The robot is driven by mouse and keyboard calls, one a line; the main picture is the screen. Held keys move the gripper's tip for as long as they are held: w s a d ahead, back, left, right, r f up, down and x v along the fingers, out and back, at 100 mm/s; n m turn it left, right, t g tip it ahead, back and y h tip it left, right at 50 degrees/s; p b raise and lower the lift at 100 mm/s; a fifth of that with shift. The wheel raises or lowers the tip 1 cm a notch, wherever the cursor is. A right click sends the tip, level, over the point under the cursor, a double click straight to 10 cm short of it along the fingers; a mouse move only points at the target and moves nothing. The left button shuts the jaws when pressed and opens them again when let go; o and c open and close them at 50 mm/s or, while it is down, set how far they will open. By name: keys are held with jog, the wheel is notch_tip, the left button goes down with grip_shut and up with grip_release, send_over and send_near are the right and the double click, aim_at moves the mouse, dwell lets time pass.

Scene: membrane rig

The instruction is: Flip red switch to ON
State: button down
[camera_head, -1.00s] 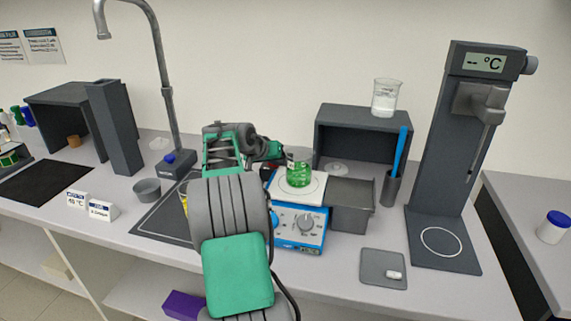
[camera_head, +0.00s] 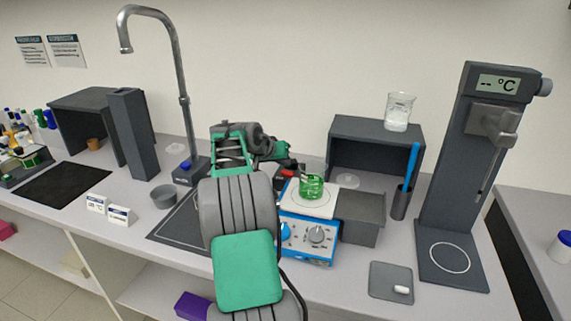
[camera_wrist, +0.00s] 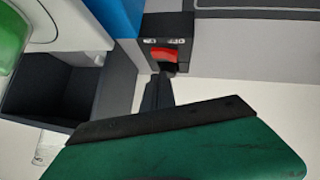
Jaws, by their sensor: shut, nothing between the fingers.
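The red switch (camera_wrist: 164,54) sits on a black housing (camera_wrist: 168,28) in the wrist view. Small pale markings above it are too blurred to read. My gripper (camera_wrist: 160,80) is shut and empty, its dark fingertips right at the lower edge of the switch. I cannot tell whether they touch it. In the head view a small red patch of the switch (camera_head: 286,172) shows behind the blue hotplate (camera_head: 309,239), next to my gripper. My arm hides much of that area.
A beaker of green liquid (camera_head: 312,186) stands on the hotplate, close to my gripper. A grey open bin (camera_head: 360,218) is right of the hotplate. A dark shelf (camera_head: 375,130) with a beaker (camera_head: 398,111) on top stands behind. A tall faucet (camera_head: 184,100) rises at the left.

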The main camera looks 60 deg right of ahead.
jog(key=s+b+v, duration=0.1)
jog(key=b+v, duration=0.1)
jog(key=v, duration=0.8)
jog(key=shift+s+d+r, duration=0.2)
jog(key=shift+s+r, duration=0.15)
jog(key=shift+r, duration=0.1)
